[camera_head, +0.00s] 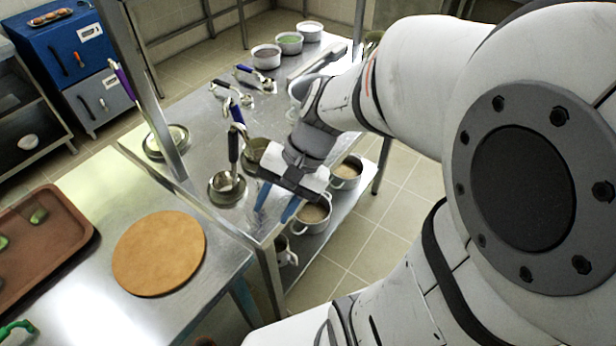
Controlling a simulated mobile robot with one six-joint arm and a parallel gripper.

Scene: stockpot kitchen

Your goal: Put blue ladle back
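Several ladles with blue or purple handle ends are in view; I cannot tell for certain which one is the blue ladle. A purple-ended ladle (122,78) is by the metal post. My gripper (276,212) has two blue fingers, spread apart with nothing visible between them, over the table's right edge, right of the small pot.
White pots (266,57) with contents stand at the table's back. More pots (312,216) are on the lower shelf (300,265). A round wooden board (160,253) and brown tray (75,210) lie on the near counter. Blue and grey cabinets stand at the back left.

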